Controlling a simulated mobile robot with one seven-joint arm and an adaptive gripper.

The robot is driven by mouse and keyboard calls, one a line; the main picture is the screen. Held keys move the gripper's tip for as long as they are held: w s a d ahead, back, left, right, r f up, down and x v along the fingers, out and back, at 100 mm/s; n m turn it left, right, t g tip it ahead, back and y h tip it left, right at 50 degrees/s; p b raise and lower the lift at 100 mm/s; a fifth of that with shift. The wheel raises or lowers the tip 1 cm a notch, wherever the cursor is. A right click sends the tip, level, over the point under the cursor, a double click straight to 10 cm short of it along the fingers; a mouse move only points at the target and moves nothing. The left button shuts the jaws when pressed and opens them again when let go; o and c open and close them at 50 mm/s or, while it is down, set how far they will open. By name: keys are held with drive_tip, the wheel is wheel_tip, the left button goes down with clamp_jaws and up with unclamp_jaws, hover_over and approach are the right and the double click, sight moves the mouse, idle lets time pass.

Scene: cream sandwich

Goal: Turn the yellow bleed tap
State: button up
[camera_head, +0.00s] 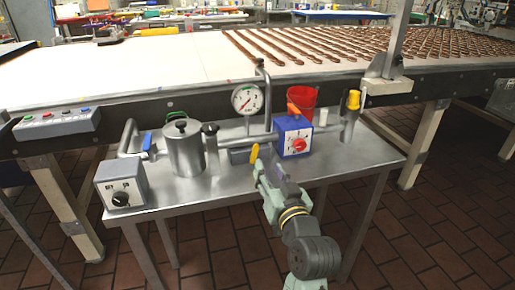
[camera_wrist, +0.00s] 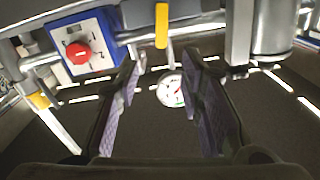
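A yellow lever (camera_head: 255,153), which looks like the bleed tap, is on the pipework at the front of the steel table, left of the blue box. It also shows in the wrist view (camera_wrist: 162,26) as a narrow upright bar at the top, beyond the fingertips and roughly in line with the gap between them. My gripper (camera_head: 267,165) is close beside the lever in the head view. In the wrist view my gripper (camera_wrist: 163,68) has its two fingers apart with nothing between them. I cannot see any contact with the lever.
A blue box with a red knob (camera_head: 294,137), a pressure gauge (camera_head: 247,99), a steel pot (camera_head: 184,150) and a red bucket (camera_head: 301,99) crowd the steel table (camera_head: 240,188). A yellow-topped fitting (camera_head: 353,100) stands at right. A conveyor (camera_head: 150,72) runs behind.

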sight(256, 147)
drive_tip(key=p+x, duration=0.2)
drive_tip(key=x, duration=0.8)
drive_tip(key=shift+w+a, duration=0.15)
drive_tip(key=shift+w, duration=0.1)
clamp_jaws()
